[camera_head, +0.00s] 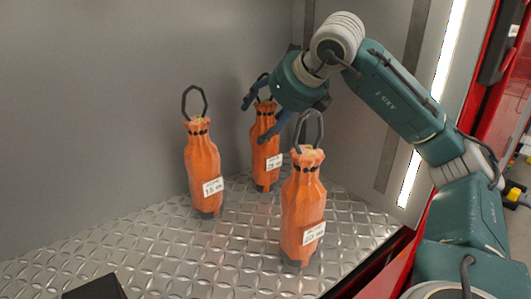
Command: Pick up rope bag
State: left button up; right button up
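Three orange rope bags with dark loop handles and white labels stand upright on the metal floor. The left rope bag (202,165) and the front right rope bag (300,210) stand apart from my gripper's fingers in the picture. The rear rope bag (264,150) stands between and behind them. My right gripper (265,112) reaches in from the right at the top of the rear bag. Its blue fingers are spread, one on each side of that bag's neck in the picture. The rear loop is partly hidden by the gripper; contact cannot be told. My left gripper is not in view.
The bags stand in a grey-walled compartment with a diamond-plate floor (150,245). A bright light strip (409,180) runs along the right side. A red edge (385,275) borders the floor at lower right. Free floor lies at the left and front.

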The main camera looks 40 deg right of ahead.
jog(key=c, duration=1.3)
jog(key=shift+r, duration=0.15)
grip_shut()
jog(key=shift+w, duration=0.15)
jog(key=shift+d+r, duration=0.1)
jog(key=shift+r, duration=0.05)
